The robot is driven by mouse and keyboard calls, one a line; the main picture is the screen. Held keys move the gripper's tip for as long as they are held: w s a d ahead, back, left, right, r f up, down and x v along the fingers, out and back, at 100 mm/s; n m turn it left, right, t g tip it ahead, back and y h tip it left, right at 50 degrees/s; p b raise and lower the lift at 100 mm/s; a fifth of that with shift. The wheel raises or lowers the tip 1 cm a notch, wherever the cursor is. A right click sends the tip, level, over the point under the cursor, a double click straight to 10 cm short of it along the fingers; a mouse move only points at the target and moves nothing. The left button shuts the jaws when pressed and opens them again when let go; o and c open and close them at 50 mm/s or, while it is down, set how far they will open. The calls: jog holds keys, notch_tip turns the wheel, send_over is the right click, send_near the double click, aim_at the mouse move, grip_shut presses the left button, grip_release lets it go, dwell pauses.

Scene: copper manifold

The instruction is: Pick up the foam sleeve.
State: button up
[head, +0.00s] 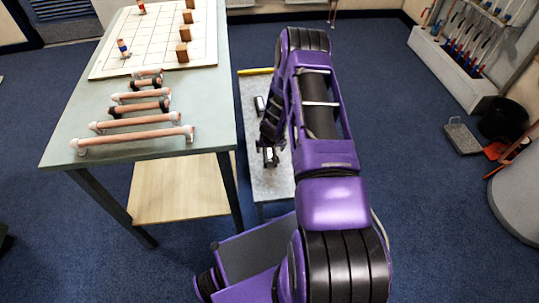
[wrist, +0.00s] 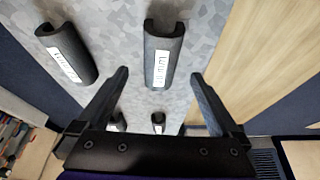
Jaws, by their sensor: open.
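Dark grey foam sleeves with a slit and a white printed label lie on a narrow speckled grey bench. In the wrist view one foam sleeve (wrist: 164,48) lies ahead, roughly centred between the finger lines. A second foam sleeve (wrist: 66,53) lies to its left, tilted. Two more dark ends (wrist: 158,119) show lower down, mostly hidden by my gripper's body. My gripper (wrist: 160,73) is open and empty, fingers pointing towards the bench; its height above the sleeves is hard to judge. In the head view one sleeve (head: 259,104) shows beside my arm, which hides much of the bench.
The speckled bench (head: 253,88) stands close beside a taller green-grey table (head: 222,110) with copper pipes (head: 130,137) and a white gridded board (head: 140,48). A wooden lower shelf (head: 180,190) is under that table.

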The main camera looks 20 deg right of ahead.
aim_at(270, 153)
jog(key=x, duration=0.5)
jog(key=shift+s+a+f+b, duration=0.1)
jog(key=shift+s+a+b, duration=0.1)
jog(key=shift+s+b, duration=0.2)
jog(key=shift+w+f, duration=0.15)
jog(key=shift+f, duration=0.15)
jog(key=c, duration=1.4)
